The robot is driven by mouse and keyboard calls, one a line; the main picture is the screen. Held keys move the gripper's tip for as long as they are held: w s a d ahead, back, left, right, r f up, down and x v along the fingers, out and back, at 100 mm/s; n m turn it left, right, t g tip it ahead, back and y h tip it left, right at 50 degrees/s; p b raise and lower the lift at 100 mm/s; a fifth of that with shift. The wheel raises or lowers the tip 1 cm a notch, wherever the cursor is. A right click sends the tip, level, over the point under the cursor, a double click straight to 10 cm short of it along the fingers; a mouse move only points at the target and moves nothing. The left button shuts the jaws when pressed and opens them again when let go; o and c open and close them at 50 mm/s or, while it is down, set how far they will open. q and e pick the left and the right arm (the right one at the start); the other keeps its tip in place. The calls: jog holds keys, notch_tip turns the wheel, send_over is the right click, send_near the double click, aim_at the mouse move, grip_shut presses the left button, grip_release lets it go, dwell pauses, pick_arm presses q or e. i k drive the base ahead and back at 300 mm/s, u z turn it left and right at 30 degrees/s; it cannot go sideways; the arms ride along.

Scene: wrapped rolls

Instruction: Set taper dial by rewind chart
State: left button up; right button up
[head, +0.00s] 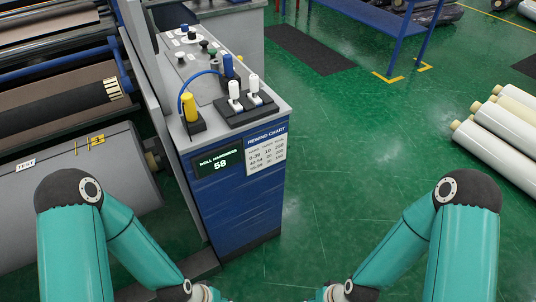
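The rewind chart (265,150) is a white sheet with rows of small figures on the front of a blue and grey control cabinet (237,208). Beside it a dark display (219,163) labelled roll hardness reads 58. I cannot tell which is the taper dial. Both my teal arms reach in at the bottom, left and right of the cabinet's base. Their grippers are below the frame edge.
A yellow handheld device (190,108) on a blue cable and two white-topped levers (235,90) stand at the cabinet's front top. A large grey roll (80,170) is at the left. Wrapped rolls (500,135) lie at the right. Green floor (360,150) between is clear.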

aim_at(192, 35)
jog(key=z, duration=0.8)
jog(key=i, duration=7)
jog(key=u, duration=0.1)
